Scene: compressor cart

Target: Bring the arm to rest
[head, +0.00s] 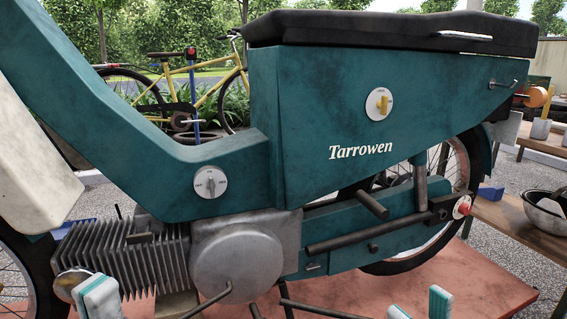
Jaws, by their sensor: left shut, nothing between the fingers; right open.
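My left gripper (99,296) shows at the bottom left, in front of the finned engine cylinder (125,255). Its white and teal fingers are together with nothing between them. My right gripper (420,305) shows at the bottom edge, right of the middle. Its two fingertips stand apart and the gap between them is empty. Most of both grippers and both arms are below the picture. The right fingertips appear in front of the red-brown platform (490,290), and I see no contact with anything.
A wooden bench (520,222) with a metal bowl (545,210) stands at the right. A yellow bicycle (213,88) is behind.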

